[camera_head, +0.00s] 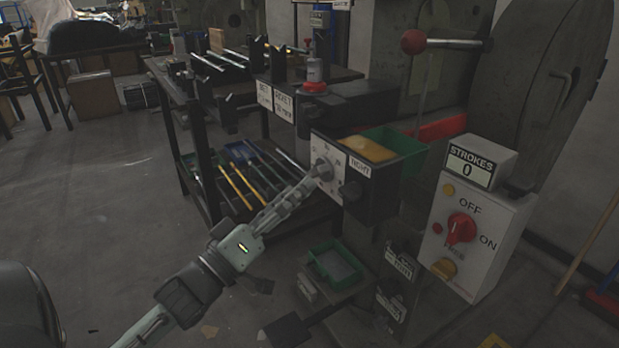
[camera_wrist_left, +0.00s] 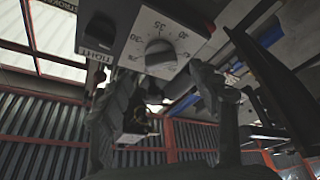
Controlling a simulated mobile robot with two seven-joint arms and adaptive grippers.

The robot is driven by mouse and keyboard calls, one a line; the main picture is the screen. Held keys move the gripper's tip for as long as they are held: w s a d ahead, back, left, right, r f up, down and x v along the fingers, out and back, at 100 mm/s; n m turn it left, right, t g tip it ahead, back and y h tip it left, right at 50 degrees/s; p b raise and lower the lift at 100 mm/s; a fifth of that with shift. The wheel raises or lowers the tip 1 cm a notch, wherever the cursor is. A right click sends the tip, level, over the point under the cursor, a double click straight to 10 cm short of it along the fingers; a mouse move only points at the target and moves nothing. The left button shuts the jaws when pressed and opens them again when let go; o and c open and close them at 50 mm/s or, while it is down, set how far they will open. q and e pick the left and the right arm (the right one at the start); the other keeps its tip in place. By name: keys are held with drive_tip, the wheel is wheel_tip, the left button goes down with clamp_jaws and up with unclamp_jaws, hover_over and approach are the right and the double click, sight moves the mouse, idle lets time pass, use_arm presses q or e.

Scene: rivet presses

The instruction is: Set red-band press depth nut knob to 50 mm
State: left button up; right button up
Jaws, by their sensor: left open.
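A grey round knob (camera_head: 323,169) sits on a white dial panel (camera_head: 352,190) with a "TIGHT" label, on the front of a dark press. In the left wrist view the knob (camera_wrist_left: 160,57) shows a raised grip bar, with numbers such as 35 and 40 around it. Its exact setting is not clear. My left gripper (camera_head: 312,182) reaches up to the panel from the lower left. In the wrist view my left gripper (camera_wrist_left: 162,105) is open, its fingers either side of and below the knob; contact cannot be told. My right gripper is out of view.
A green bin (camera_head: 405,143) sits behind the panel; another green tray (camera_head: 336,265) is below. A white control box (camera_head: 470,232) with a red switch stands right. A red-ball lever (camera_head: 414,41) is above.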

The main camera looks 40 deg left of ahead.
sight(313, 175)
use_arm(q)
drive_tip(key=x, duration=0.4)
drive_tip(key=shift+w, duration=0.4)
drive_tip(key=c, duration=1.2)
drive_tip(key=shift+o, duration=0.2)
drive_tip(key=shift+m, duration=0.3)
